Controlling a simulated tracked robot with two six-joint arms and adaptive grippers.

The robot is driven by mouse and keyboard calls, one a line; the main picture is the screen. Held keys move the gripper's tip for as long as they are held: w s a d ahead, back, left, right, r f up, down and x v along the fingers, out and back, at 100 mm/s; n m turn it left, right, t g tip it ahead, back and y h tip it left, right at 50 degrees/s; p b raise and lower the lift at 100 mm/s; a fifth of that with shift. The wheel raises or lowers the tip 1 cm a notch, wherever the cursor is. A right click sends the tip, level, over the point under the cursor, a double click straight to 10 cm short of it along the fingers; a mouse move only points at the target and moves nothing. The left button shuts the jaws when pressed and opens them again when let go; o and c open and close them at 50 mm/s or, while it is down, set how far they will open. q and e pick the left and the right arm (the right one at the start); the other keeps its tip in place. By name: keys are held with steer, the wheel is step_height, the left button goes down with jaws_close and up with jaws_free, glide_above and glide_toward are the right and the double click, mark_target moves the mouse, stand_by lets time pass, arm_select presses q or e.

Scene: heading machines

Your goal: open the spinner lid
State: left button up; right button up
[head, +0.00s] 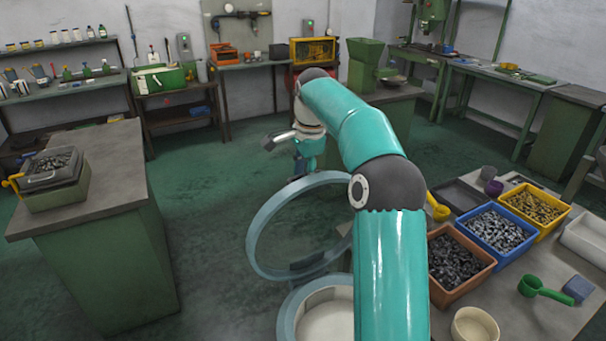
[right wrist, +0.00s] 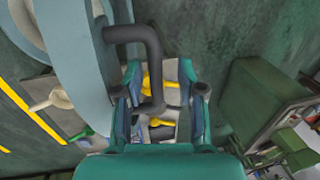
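The spinner (head: 287,327) is a pale blue-grey round drum at the bottom centre of the head view, partly hidden by my right arm. Its ring-shaped lid (head: 256,225) stands raised and tilted steeply behind the drum, apart from the rim except near a small bracket. In the right wrist view the lid (right wrist: 75,70) fills the left side, and its dark bent handle (right wrist: 150,55) reaches between my fingers. My right gripper (right wrist: 163,100) is open, with gaps beside the handle; it also shows at the lid's upper edge in the head view (head: 300,170). My left gripper is not in view.
A worktable (head: 540,318) at right holds brown (head: 433,280), blue (head: 467,233) and yellow (head: 553,222) bins of small parts, a green scoop (head: 545,291) and a bowl. A green bench (head: 95,215) with a parts box stands at left. The floor between is clear.

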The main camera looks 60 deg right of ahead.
step_height(320, 180, up, 7)
steer(key=s, duration=0.1)
steer(key=shift+a, duration=0.4)
steer(key=shift+s, duration=0.15)
